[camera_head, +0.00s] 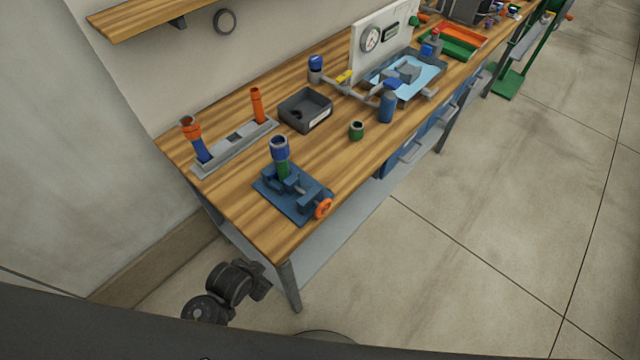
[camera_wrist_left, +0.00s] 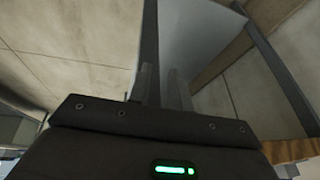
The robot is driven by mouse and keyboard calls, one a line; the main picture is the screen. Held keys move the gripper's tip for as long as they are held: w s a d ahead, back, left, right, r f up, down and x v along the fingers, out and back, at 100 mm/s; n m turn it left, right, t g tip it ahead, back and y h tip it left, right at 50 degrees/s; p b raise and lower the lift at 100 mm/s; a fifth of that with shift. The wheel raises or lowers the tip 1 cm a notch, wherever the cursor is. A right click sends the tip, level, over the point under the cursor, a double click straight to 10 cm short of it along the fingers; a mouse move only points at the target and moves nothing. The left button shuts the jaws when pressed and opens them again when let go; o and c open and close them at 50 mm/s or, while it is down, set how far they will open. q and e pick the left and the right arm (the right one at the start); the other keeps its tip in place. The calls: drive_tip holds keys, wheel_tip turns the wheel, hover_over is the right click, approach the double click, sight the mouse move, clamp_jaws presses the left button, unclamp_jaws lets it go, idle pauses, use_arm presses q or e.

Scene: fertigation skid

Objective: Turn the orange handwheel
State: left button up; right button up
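The orange handwheel (camera_head: 323,208) is on the front right end of a blue vise (camera_head: 292,192) near the front edge of the wooden bench. A green and blue upright piece (camera_head: 281,158) stands at the vise's back. My dark left arm shows below the bench's near end in the head view, clear of the wheel; its fingers cannot be made out there. In the left wrist view my left gripper (camera_wrist_left: 160,88) shows two grey fingers with a narrow gap between them and nothing held. The handwheel is not seen in that view. My right gripper is in neither view.
The bench (camera_head: 240,195) has a grey leg (camera_head: 289,287) close to my left arm. The floor (camera_head: 470,230) at right is clear.

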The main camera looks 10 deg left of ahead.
use_arm(q)
drive_tip(key=w+d+r+m+t+h+p, duration=0.1)
drive_tip(key=d+r+m+p, duration=0.15)
drive_tip(key=r, duration=0.95)
drive_tip(key=w+d+r+m+t+h+p, duration=0.1)
drive_tip(key=d+r+m+p, duration=0.15)
drive_tip(key=r, duration=0.95)
drive_tip(key=w+d+r+m+t+h, duration=0.2)
drive_tip(key=w+d+r+m, duration=0.15)
drive_tip(key=d+m, duration=0.55)
drive_tip(key=m+g, duration=0.1)
drive_tip(key=m, duration=2.2)
approach(322, 204)
drive_tip(key=f, duration=0.1)
drive_tip(key=p+x, duration=0.1)
drive_tip(key=x, duration=0.4)
drive_tip(key=p+x, duration=0.1)
drive_tip(key=x, duration=0.4)
drive_tip(key=shift+w+d+r, duration=0.2)
drive_tip(key=shift+r, duration=0.1)
drive_tip(key=shift+w+d+f, duration=0.25)
drive_tip(key=shift+w+f, duration=0.15)
drive_tip(key=shift+f, duration=0.1)
